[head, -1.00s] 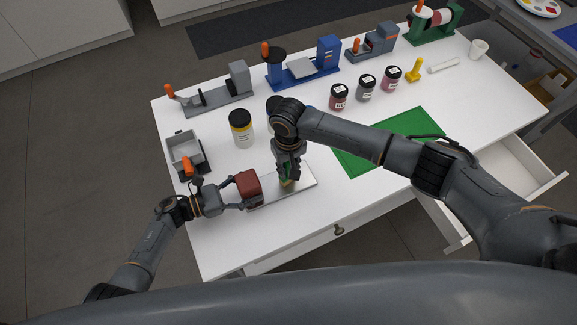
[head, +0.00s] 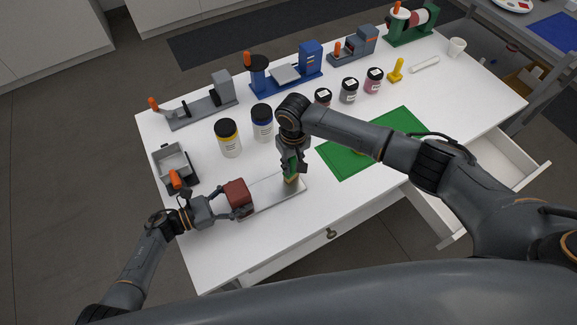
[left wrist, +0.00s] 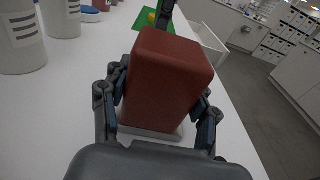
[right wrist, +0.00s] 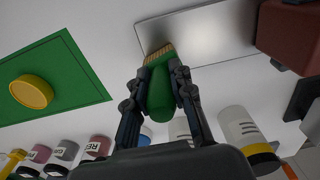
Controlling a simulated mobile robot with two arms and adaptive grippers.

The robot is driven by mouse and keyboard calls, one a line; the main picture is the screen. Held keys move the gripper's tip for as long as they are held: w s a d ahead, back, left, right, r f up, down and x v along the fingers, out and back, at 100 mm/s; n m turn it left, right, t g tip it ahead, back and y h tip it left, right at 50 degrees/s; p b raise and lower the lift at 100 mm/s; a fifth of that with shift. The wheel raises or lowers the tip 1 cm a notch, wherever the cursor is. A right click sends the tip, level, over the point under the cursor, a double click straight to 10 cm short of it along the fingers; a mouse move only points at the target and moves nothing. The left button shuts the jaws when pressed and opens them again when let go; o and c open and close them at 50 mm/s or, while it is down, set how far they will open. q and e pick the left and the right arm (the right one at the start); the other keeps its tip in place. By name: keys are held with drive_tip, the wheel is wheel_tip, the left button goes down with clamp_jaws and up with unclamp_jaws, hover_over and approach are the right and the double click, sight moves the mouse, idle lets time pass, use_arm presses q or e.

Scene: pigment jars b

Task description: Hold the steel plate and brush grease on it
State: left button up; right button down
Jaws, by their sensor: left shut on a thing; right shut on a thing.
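The steel plate (head: 268,196) lies flat near the table's front edge; it also shows in the right wrist view (right wrist: 205,35). A dark red block (head: 237,192) sits on its left end. My left gripper (head: 238,204) is shut on this block, one finger on each side, as the left wrist view shows (left wrist: 165,80). My right gripper (head: 291,172) is shut on the green handle of a brush (right wrist: 161,88). The brush's tan bristles are at the plate's surface near its right end. I cannot make out any grease on the plate.
A green mat (head: 400,125) with a yellow disc (right wrist: 32,91) on it lies to the right. A yellow-labelled jar (head: 229,140) and a blue-labelled jar (head: 262,123) stand behind the plate. A grey tray (head: 172,160) is at left. A drawer (head: 490,180) stands open at front right.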

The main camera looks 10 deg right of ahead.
drive_tip(key=shift+a+f, duration=0.15)
drive_tip(key=shift+a, duration=0.65)
drive_tip(key=shift+s+a, duration=0.25)
drive_tip(key=shift+a, duration=1.3)
drive_tip(key=shift+s+a, duration=0.3)
drive_tip(key=shift+a, duration=1.3)
drive_tip(key=shift+s+a, duration=0.25)
drive_tip(key=shift+a, duration=1.3)
drive_tip(key=shift+w+d, duration=0.2)
drive_tip(key=shift+d, duration=0.3)
drive_tip(key=shift+w+d, duration=0.15)
drive_tip(key=shift+d, duration=0.3)
